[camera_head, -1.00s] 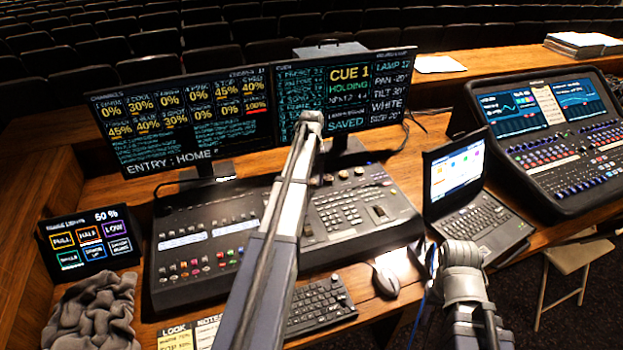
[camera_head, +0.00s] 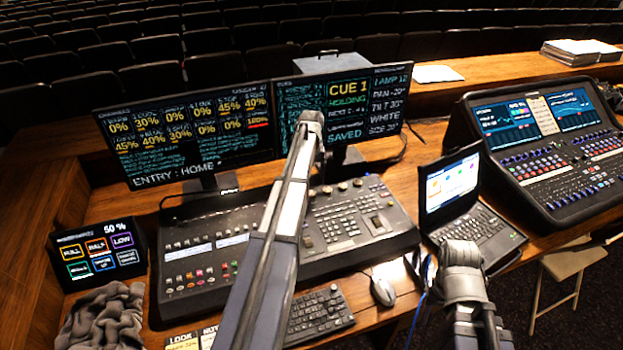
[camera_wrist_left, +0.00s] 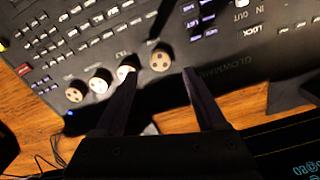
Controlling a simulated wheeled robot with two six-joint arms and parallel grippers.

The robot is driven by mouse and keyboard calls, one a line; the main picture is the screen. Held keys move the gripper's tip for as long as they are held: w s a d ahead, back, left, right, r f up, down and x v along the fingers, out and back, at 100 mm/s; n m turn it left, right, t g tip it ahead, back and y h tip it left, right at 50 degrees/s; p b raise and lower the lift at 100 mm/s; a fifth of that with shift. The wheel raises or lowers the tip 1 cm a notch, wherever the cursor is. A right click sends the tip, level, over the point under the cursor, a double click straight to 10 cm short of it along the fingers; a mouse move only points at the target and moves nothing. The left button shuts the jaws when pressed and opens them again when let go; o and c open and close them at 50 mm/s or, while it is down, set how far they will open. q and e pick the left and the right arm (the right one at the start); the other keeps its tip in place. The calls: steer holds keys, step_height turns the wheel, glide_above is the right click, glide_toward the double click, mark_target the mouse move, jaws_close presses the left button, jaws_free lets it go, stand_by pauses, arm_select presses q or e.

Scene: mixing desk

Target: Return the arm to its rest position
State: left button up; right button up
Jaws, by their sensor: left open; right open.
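My left arm (camera_head: 280,220) rises from the bottom of the head view over the lighting console (camera_head: 215,265). Its gripper cannot be made out there. In the left wrist view my left gripper (camera_wrist_left: 160,75) is open, with two dark fingers apart and nothing between them. Beyond the fingertips are the console's edge and several round knobs (camera_wrist_left: 160,60); I cannot tell the gap to them. My right arm (camera_head: 461,275) stands at the lower right, in front of the laptop (camera_head: 455,185). My right gripper does not show.
Two monitors (camera_head: 190,135) stand behind the console. A small touch panel (camera_head: 97,255) and a grey cloth (camera_head: 103,315) are at left. A keyboard (camera_head: 318,315) and mouse (camera_head: 383,291) lie in front. A sound desk (camera_head: 545,150) is at right, a folding chair (camera_head: 565,270) below it.

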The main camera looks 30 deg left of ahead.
arm_select(q)
step_height(320, 180, up, 2)
steer(key=shift+r+p, duration=0.1)
steer(key=shift+p, duration=0.55)
steer(key=s+d+m, duration=0.2)
steer(key=s+d, duration=0.4)
steer(key=d, duration=0.4)
steer(key=s+d+m, duration=0.3)
steer(key=s+d, duration=0.3)
steer(key=d, duration=0.4)
steer(key=s+d+m, duration=0.2)
steer(key=s+d, duration=0.3)
steer(key=d, duration=0.5)
steer(key=s+d+m+y, duration=0.1)
steer(key=s+d+m, duration=0.2)
steer(key=s+d, duration=0.4)
steer(key=s, duration=0.3)
steer(key=shift+s+d, duration=0.15)
steer(key=shift+s, duration=0.25)
